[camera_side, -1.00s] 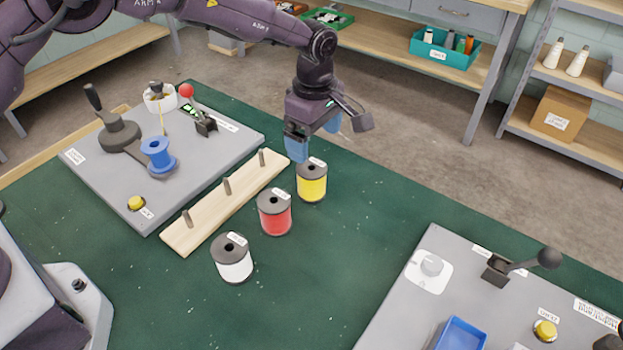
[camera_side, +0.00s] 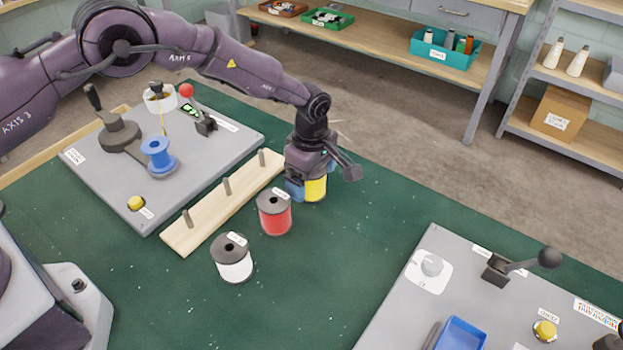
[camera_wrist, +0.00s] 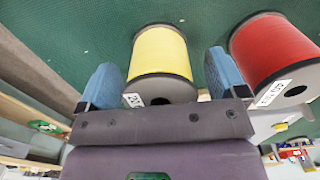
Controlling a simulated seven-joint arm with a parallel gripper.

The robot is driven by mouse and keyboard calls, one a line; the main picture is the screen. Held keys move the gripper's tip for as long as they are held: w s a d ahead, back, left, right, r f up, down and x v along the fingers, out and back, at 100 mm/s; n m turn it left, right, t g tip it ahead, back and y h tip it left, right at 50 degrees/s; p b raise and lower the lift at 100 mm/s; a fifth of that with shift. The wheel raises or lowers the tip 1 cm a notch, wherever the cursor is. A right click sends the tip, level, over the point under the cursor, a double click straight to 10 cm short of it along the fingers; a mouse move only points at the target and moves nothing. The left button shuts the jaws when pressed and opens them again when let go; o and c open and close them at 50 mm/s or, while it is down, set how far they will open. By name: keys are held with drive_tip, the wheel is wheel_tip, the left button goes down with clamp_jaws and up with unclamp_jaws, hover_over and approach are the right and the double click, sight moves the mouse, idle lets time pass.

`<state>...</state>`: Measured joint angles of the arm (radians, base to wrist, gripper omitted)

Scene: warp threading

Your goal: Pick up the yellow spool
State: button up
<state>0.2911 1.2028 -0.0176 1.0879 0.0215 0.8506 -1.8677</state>
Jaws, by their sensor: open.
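The yellow spool (camera_side: 316,188) stands upright on the green mat, partly hidden by my gripper (camera_side: 304,190) in the side view. In the wrist view, the yellow spool (camera_wrist: 161,58) with dark flanges and a white label lies between the two blue fingers of my gripper (camera_wrist: 163,78). The fingers are apart, one on each side, with a visible gap to the spool on the left and a narrower one on the right. My gripper is open and low over the spool.
The red spool (camera_side: 274,213) stands close by, just beyond the right finger in the wrist view (camera_wrist: 272,50). The white spool (camera_side: 233,260) stands nearer the camera. A wooden rack with pegs (camera_side: 215,212) is to the left. The green mat (camera_side: 340,270) is clear to the right.

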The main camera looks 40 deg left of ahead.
drive_tip(key=c, duration=1)
drive_tip(key=shift+c, duration=0.2)
drive_tip(key=shift+r, duration=0.1)
